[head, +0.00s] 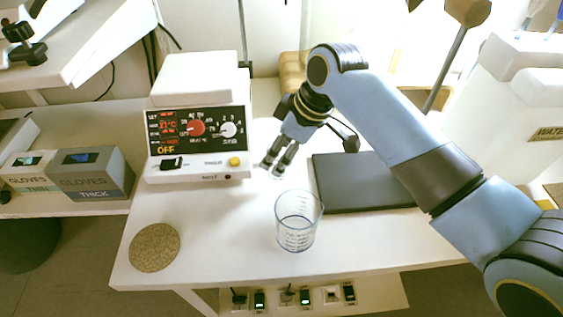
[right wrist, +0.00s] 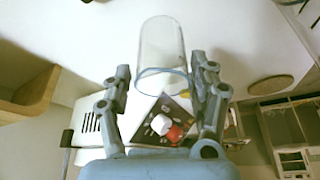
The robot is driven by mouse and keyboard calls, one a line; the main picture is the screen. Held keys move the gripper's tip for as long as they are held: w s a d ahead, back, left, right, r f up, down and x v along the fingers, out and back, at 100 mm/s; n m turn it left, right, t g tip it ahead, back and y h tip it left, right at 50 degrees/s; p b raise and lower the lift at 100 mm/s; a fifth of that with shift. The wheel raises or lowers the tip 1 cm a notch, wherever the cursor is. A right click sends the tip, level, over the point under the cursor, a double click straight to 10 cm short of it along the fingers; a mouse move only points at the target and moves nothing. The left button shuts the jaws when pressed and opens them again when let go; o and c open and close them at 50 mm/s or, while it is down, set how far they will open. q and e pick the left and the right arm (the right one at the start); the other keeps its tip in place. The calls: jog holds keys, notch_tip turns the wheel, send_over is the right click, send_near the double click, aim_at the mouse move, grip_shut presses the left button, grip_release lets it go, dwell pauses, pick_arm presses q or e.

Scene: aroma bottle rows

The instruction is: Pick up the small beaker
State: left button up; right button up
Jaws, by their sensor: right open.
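The small beaker (head: 298,222) is clear glass with a bluish rim and measuring marks. It stands upright on the white table near the front edge in the head view. My right gripper (head: 276,164) is above the table, behind and a little left of the beaker, with its fingers pointing down. In the right wrist view, the clear beaker (right wrist: 162,48) shows upside down beyond the two spread fingertips (right wrist: 160,80). The fingers are open, and nothing appears held. My left gripper is not in view.
A hotplate with a red and a white knob (head: 197,145) stands behind on the left. A round cork mat (head: 154,247) lies front left. A dark flat pad (head: 360,185) lies right of the beaker. Glove boxes (head: 88,174) sit farther left. The table between mat and beaker is clear.

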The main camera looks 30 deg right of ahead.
aim_at(274, 162)
jog(key=x, duration=0.4)
jog(key=shift+a+f+b, duration=0.1)
jog(key=shift+b, duration=0.25)
jog(key=c, duration=1)
jog(key=shift+o, duration=0.2)
